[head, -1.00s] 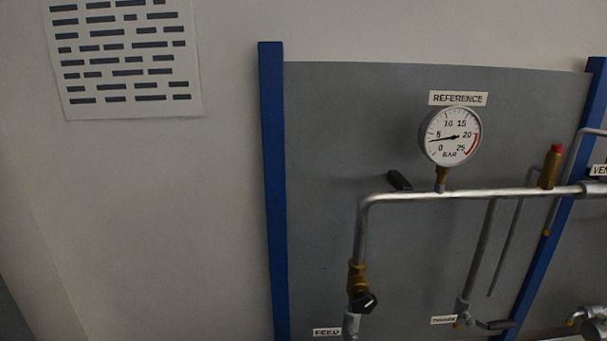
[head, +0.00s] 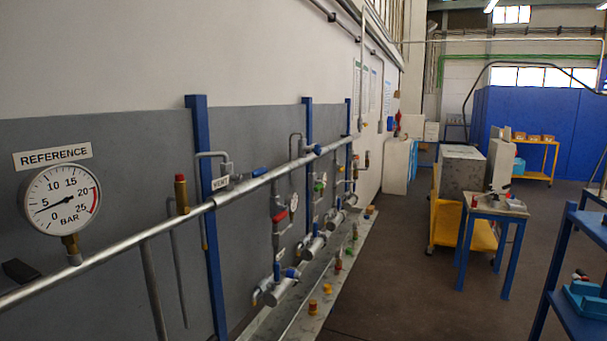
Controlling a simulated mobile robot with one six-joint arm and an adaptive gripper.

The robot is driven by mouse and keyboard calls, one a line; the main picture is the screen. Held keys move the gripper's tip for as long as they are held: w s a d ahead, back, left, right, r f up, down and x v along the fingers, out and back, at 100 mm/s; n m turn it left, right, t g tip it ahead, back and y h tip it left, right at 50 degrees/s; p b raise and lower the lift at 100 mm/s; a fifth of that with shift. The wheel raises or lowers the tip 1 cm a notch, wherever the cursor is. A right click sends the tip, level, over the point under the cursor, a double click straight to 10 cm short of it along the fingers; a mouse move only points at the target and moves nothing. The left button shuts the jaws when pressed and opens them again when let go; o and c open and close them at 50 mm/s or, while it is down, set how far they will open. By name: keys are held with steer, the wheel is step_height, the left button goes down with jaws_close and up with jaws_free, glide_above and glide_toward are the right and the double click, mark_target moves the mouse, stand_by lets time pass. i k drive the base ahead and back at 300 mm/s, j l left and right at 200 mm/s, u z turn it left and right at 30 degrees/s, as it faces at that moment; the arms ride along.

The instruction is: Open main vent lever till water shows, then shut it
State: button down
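A label that appears to read VENT (head: 221,183) sits at the main pipe (head: 120,245) in the head view, just right of a blue post. A blue handle (head: 260,172) shows just right of this label; I cannot tell for sure that it is the main vent lever, or whether it is open or shut. A thin bent tube (head: 211,154) rises beside the label and turns down on its left. No water shows at the tube. My gripper is not in view.
The REFERENCE gauge (head: 62,199) reads a little under 5 bar. A brass fitting with a red cap (head: 181,193) stands on the pipe. Flanged vessels (head: 281,288) line the wall. A blue-legged table (head: 490,212) and blue shelf (head: 575,230) stand right, with open floor (head: 420,285) between.

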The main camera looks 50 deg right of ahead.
mark_target(261, 172)
steer(key=z, duration=1.05)
